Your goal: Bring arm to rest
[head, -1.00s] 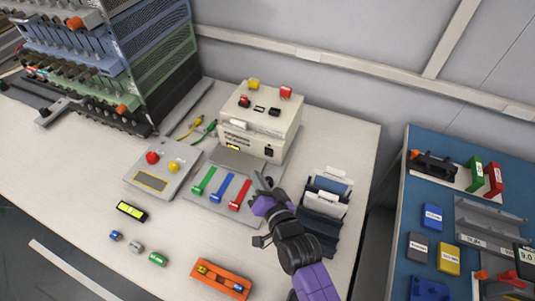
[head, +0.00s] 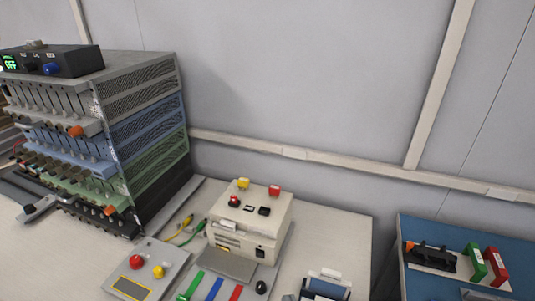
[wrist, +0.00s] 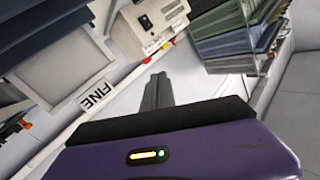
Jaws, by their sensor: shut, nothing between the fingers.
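My gripper (wrist: 158,92) shows in the wrist view as dark fingers, pressed together and empty, beyond the purple wrist housing. The fingers point over a pale surface, with the cream instrument box (wrist: 150,25) beyond them. They appear apart from everything around them.
In the head view the cream box (head: 250,222) stands on the white table (head: 335,235), beside a grey panel (head: 148,268) with red and yellow buttons. A tall rack (head: 150,130) stands left. A blue-topped table (head: 425,230) is right. A "FINE" label (wrist: 97,95) shows in the wrist view.

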